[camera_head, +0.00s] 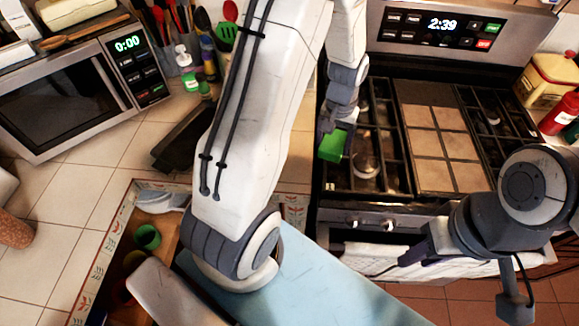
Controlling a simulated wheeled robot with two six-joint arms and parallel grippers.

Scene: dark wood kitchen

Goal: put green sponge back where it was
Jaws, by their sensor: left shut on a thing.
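The green sponge (332,145) is a small bright green block over the left front part of the stove. My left gripper (331,126) is shut on it from above; the fingers are dark and partly hidden by the wrist. I cannot tell whether the sponge touches the stove or hangs above it. My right gripper (412,256) is dark and low in front of the oven, at the right, away from the sponge. Its fingertips are too unclear to tell open from shut.
The stove (435,191) has black grates and a tiled middle plate. A microwave (70,95) and a utensil cluster stand on the tiled counter at left. A green cup (147,237) sits in the open drawer area below. Bottles and a yellow canister (549,80) stand right of the stove.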

